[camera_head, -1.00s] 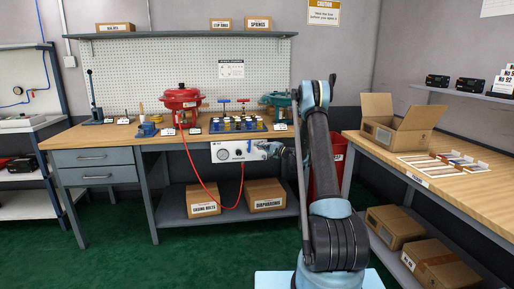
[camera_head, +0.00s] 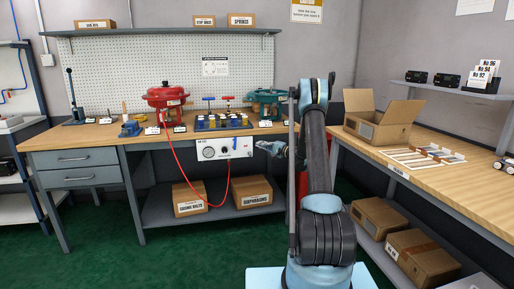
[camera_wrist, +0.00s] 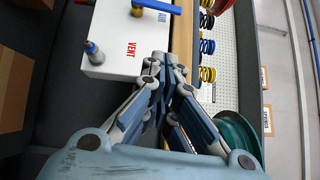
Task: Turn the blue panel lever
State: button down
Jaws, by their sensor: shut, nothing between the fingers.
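The white control panel (camera_head: 222,155) hangs under the front edge of the bench and has a gauge at its left. Its blue lever (camera_head: 235,143) stands near the right end. My gripper (camera_head: 259,147) is just right of the panel in the head view. In the wrist view my gripper (camera_wrist: 164,62) is shut and empty, its tips near the panel's edge, apart from the lever.
A red hose (camera_head: 182,150) loops from the red actuator (camera_head: 166,95) to the panel. A green actuator (camera_head: 266,100) stands on the bench behind my gripper. Boxes (camera_head: 250,190) sit on the lower shelf.

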send_near(241, 140)
jog(key=x, duration=0.3)
jog(key=shift+w+r, duration=0.2)
jog(key=shift+w, duration=0.1)
jog(key=a, duration=0.3)
jog(key=shift+r, duration=0.15)
jog(key=shift+s+a, duration=0.15)
jog(key=shift+a, duration=0.5)
jog(key=shift+s+a+r, duration=0.1)
jog(key=shift+a+r, duration=0.25)
jog(key=shift+a, duration=0.4)
